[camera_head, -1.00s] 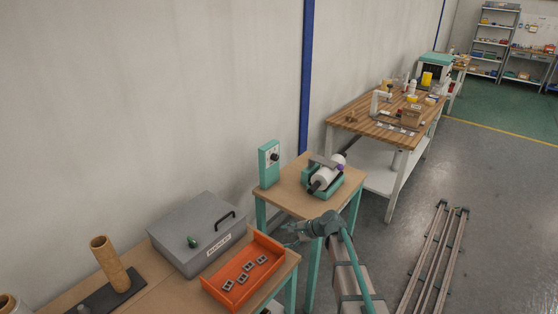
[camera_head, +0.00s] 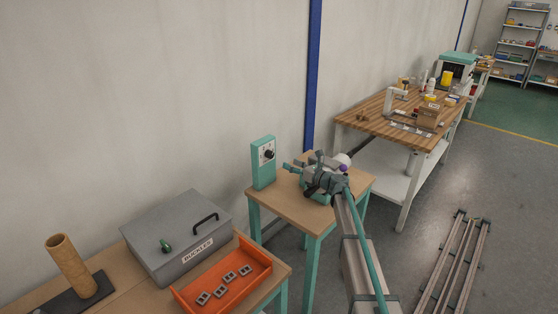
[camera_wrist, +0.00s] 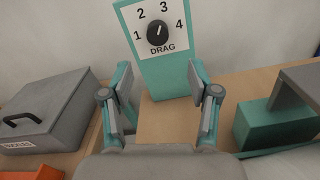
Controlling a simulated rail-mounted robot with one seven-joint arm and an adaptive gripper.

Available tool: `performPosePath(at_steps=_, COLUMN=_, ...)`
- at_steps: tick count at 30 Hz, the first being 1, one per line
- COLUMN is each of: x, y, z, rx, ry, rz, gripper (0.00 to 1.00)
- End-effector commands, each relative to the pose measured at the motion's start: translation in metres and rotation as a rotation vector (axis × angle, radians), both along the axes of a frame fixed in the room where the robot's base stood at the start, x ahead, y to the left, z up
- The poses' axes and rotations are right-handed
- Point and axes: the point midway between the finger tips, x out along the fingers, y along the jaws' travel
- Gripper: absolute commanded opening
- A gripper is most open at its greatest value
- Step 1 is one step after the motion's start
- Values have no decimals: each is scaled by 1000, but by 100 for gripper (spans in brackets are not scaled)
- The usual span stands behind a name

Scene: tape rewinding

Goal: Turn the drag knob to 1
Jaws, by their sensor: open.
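The drag knob (camera_wrist: 157,33) is a black round knob on a white dial plate marked 1 to 4 with the word DRAG. Its white mark appears to point up and slightly right, near the 3; the exact setting is hard to read. The plate is on a teal upright box (camera_head: 262,164) at the back left of the small table. The knob also shows in the head view (camera_head: 269,154). My gripper (camera_wrist: 160,82) is open and empty, facing the box, with its fingers apart below and in front of the knob, not touching it.
A teal machine (camera_wrist: 275,125) stands right of my gripper on the small table (camera_head: 285,201). A grey lidded box (camera_head: 178,240) and an orange tray (camera_head: 264,256) with several buckles are on the left bench. A wooden workbench (camera_head: 398,130) stands further back.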

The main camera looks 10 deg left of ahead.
Motion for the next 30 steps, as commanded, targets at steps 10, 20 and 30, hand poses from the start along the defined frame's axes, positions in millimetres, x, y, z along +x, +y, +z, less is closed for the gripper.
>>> performPosePath(at_steps=10, x=20, y=26, z=3, rx=0, ry=0, rz=2, gripper=61)
performPosePath(at_steps=20, x=53, y=70, z=2, rx=-1, ry=0, rz=2, gripper=61)
performPosePath(at_steps=30, x=63, y=87, z=0, rx=0, ry=0, rz=0, gripper=61)
